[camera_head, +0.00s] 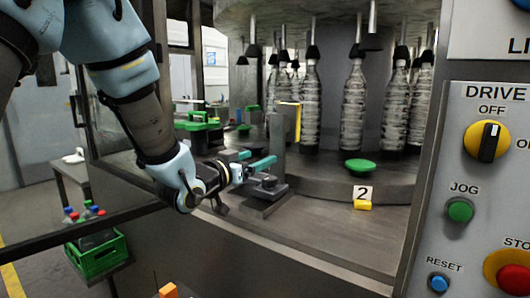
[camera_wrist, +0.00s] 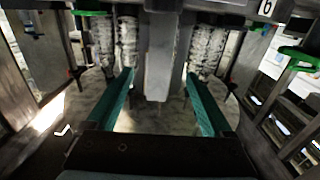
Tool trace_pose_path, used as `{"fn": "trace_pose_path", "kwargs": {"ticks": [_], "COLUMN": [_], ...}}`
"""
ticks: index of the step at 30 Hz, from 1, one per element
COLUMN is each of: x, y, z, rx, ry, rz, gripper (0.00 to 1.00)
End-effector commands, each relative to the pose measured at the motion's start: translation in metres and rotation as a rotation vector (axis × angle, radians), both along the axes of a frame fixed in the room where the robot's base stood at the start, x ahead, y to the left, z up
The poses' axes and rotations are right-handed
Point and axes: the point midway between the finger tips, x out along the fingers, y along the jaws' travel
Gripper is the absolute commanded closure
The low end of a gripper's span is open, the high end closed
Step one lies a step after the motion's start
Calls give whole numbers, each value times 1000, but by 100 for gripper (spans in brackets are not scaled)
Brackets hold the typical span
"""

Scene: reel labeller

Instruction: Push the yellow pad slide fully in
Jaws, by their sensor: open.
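A thin yellow bracket-like strip (camera_head: 297,118) stands by the grey upright post (camera_head: 277,135), in front of the bottles. I cannot tell for certain which is the pad slide. My gripper (camera_head: 262,157) has teal fingers, spread apart and empty, beside the post and above a small dark base. In the wrist view my gripper (camera_wrist: 160,78) points at a grey column (camera_wrist: 160,50) that shows between the fingers. No yellow part is clear there.
Several clear bottles (camera_head: 354,112) hang around the carousel behind the deck. The control panel (camera_head: 470,190) with knob and buttons borders the right. A green crate (camera_head: 97,256) stands low at left.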

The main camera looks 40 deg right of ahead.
Motion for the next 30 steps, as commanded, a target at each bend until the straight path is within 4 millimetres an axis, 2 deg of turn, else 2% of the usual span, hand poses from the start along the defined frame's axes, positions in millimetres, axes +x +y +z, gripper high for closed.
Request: {"fn": "trace_pose_path", "kwargs": {"ticks": [5, 12, 18, 24, 30], "x": [5, 16, 24, 27, 27], "y": [-21, -65, -91, -101, -102], "z": [3, 4, 3, 1, 0], "rx": [-1, 0, 0, 0, 0], "ry": [1, 1, 1, 0, 0], "rz": [-3, -2, 1, 1, 2], "gripper": [15, 15, 15, 15, 15]}}
